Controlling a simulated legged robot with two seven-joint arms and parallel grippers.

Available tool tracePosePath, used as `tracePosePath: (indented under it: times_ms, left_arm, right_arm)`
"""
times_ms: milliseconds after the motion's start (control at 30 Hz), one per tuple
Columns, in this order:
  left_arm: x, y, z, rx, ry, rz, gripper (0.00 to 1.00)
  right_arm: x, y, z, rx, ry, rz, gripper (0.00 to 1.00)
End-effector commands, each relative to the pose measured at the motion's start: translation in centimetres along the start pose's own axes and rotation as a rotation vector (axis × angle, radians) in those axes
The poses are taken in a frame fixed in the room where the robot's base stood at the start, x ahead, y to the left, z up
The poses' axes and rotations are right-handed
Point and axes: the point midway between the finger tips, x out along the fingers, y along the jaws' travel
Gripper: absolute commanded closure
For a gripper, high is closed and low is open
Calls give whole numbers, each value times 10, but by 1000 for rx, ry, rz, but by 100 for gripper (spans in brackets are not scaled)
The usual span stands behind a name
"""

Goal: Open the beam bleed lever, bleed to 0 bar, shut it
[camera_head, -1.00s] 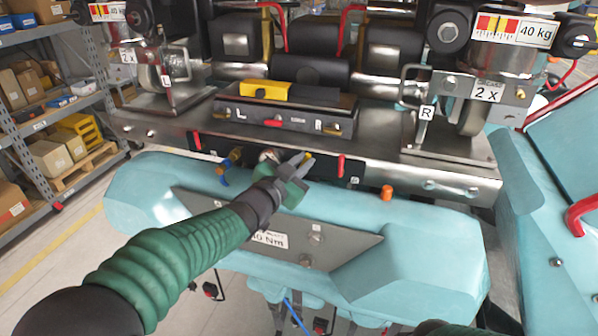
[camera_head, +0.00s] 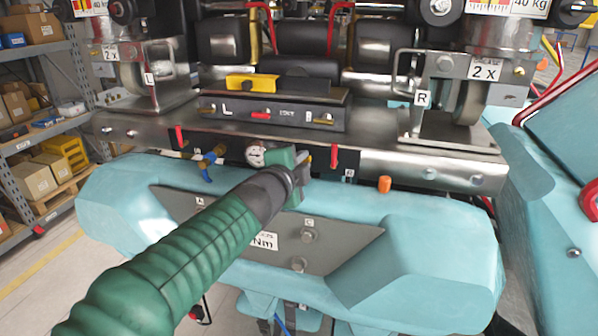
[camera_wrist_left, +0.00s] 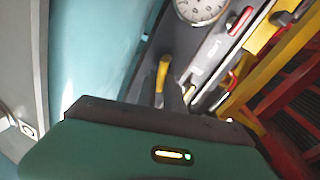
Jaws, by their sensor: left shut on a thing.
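The bleed lever shows in the left wrist view as a yellow handle (camera_wrist_left: 162,74) at the tips of my left gripper (camera_wrist_left: 168,98). In the head view my left gripper (camera_head: 304,162) is at the dark panel under the front edge of the steel beam, shut on the lever; the lever is mostly hidden there. A round white gauge (camera_head: 256,156) sits just left of the gripper. It also shows, cut off by the top edge, in the left wrist view (camera_wrist_left: 202,8); its reading is too small to tell. My right gripper is not in view.
A red handle (camera_head: 334,158) stands close to the right of the gripper, another red handle (camera_head: 180,137) further left. A blue valve (camera_head: 211,160) is left of the gauge. An orange knob (camera_head: 385,184) sits right on the teal padded body (camera_head: 420,225) below.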

Motion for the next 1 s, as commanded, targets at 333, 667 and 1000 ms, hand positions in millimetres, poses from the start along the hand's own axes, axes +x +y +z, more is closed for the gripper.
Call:
tracePosePath:
  times_ms: [333,667,1000]
  left_arm:
    - [2,8,0,196,-37,-1,100]
    - [2,9,0,255,-49,1,100]
    - [2,10,0,256,-49,3,100]
  right_arm:
    - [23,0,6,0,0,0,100]
    - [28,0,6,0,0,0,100]
    - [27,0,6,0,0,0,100]
